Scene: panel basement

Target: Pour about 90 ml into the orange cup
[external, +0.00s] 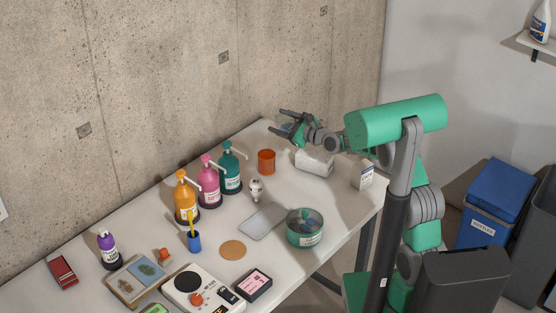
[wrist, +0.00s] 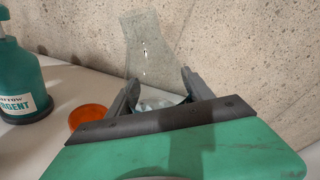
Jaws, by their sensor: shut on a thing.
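The orange cup (external: 266,162) stands upright on the table, right of the pump bottles. It also shows in the wrist view (wrist: 88,118), left of my gripper (wrist: 160,80). My gripper (external: 281,121) is at the table's far end, beyond the cup and apart from it. It is shut on a clear glass vessel (wrist: 147,45) with a flared top, which rises between the fingers. Its lower part is partly hidden by my gripper. In the external view the vessel is hardly visible. I cannot tell how much liquid it holds or whether it touches the table.
Teal (external: 231,170), pink (external: 209,184) and orange (external: 186,198) pump bottles stand left of the cup. A white light-bulb-like item (external: 256,189), a grey tray (external: 262,222) and a teal tub (external: 305,228) are nearer. A white box (external: 314,163) lies under my arm. The concrete wall is close behind.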

